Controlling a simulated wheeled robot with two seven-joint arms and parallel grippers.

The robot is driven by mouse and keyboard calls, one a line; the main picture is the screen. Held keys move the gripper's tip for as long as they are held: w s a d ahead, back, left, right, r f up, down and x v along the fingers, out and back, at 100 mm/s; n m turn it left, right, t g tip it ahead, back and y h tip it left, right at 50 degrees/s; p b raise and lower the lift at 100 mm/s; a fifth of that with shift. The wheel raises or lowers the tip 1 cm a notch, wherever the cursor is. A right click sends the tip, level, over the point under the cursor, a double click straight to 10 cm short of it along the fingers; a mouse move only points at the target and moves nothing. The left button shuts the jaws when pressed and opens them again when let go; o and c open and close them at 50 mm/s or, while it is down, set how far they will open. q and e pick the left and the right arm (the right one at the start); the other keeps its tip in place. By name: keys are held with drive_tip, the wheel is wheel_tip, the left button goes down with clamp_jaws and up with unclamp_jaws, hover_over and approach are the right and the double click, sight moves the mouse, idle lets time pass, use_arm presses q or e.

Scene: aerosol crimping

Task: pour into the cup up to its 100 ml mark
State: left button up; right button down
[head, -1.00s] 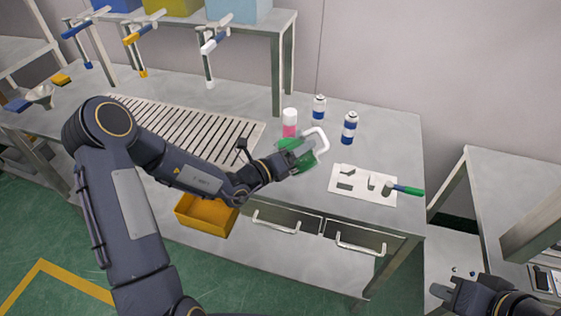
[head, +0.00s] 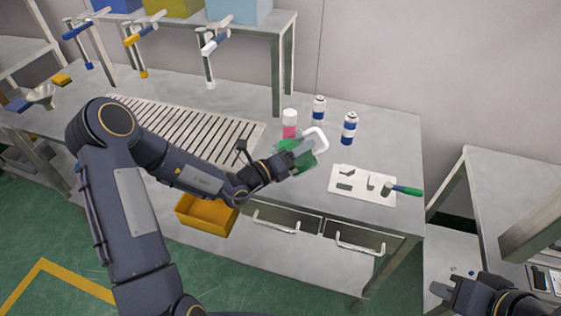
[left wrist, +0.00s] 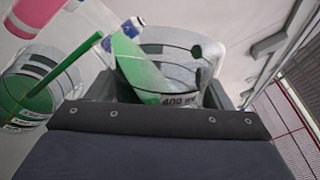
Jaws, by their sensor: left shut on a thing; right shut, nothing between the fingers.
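My left gripper (head: 293,151) is shut on a clear jug (head: 309,166) with a white handle. The jug is tilted and holds green liquid; in the left wrist view the jug (left wrist: 180,75) shows a "400 ml" mark. A green stream (left wrist: 72,62) runs from it into a clear cup (left wrist: 30,68) at the left of that view. The cup holds green liquid in its lower part; its marks are too small to read. In the head view the cup is largely hidden behind my gripper and the jug. My right gripper (head: 446,297) is shut and empty, at the lower right.
A pink-and-white bottle (head: 289,123) stands just behind the cup. Two blue-and-white cans (head: 319,110) (head: 349,128) stand to its right. A white board (head: 350,184) with a green-handled tool (head: 406,190) lies near the front right. A slatted grate (head: 185,130) is at left.

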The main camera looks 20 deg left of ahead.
sight(301, 137)
idle(0.6)
use_arm(q)
drive_tip(key=shift+n, duration=0.3)
drive_tip(key=shift+p, duration=0.85)
idle(1.5)
idle(0.4)
drive_tip(key=m, duration=0.1)
drive_tip(key=r+m, duration=0.1)
drive_tip(key=m, duration=0.1)
drive_tip(key=shift+d+r, duration=0.1)
drive_tip(key=shift+r, duration=0.2)
drive_tip(key=shift+w+a+r+m, duration=0.15)
drive_tip(key=shift+r+m, duration=0.45)
drive_tip(key=shift+m, duration=0.3)
drive_tip(key=shift+a+r+m, duration=0.1)
drive_tip(key=shift+r+m, duration=0.45)
drive_tip(key=shift+m, duration=0.35)
